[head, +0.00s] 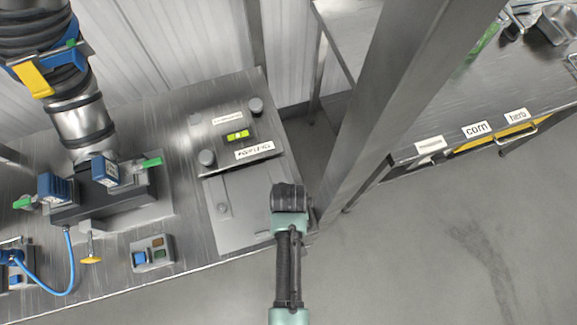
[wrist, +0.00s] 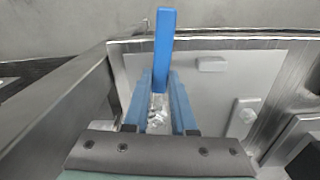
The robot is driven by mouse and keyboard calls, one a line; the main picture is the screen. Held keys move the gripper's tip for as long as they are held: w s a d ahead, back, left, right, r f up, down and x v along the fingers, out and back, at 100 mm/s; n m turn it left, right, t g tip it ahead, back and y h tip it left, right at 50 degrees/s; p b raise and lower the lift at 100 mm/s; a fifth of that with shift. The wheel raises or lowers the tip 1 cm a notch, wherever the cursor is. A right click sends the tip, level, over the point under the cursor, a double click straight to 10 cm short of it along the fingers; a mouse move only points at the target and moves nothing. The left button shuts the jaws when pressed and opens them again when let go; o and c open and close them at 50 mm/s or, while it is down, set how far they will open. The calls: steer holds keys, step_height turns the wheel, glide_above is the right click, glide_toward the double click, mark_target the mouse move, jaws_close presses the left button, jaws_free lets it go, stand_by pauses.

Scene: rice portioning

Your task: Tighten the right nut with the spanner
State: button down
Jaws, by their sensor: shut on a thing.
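My gripper (wrist: 160,82) shows in the wrist view with its two blue fingers closed in on a thing. A straight blue bar (wrist: 165,42) stands out beyond the fingertips, and shiny metal (wrist: 158,112) shows between the fingers. I take this held thing to be the spanner; its working end cannot be made out. In the head view my gripper's dark wrist end (head: 290,198) is over the right edge of a grey plate, and hides the fingers and spanner. Two round knobs, left (head: 207,158) and right (head: 256,105), stand by a green level; whether they are the nuts cannot be told.
The grey plate (head: 255,190) lies on the metal bench; a small block (wrist: 212,63) shows on it in the wrist view. A pipe machine (head: 80,115) stands left. A steel post (head: 375,120) rises close right of my gripper. Open floor (head: 440,240) lies right.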

steer(key=shift+s+a+m+p, duration=0.1)
steer(key=shift+a+m+p, duration=0.35)
steer(key=shift+a+m, duration=0.4)
steer(key=shift+a+m+p, duration=0.3)
steer(key=shift+a+m, duration=0.4)
steer(key=shift+m, duration=0.25)
steer(key=shift+a, duration=0.1)
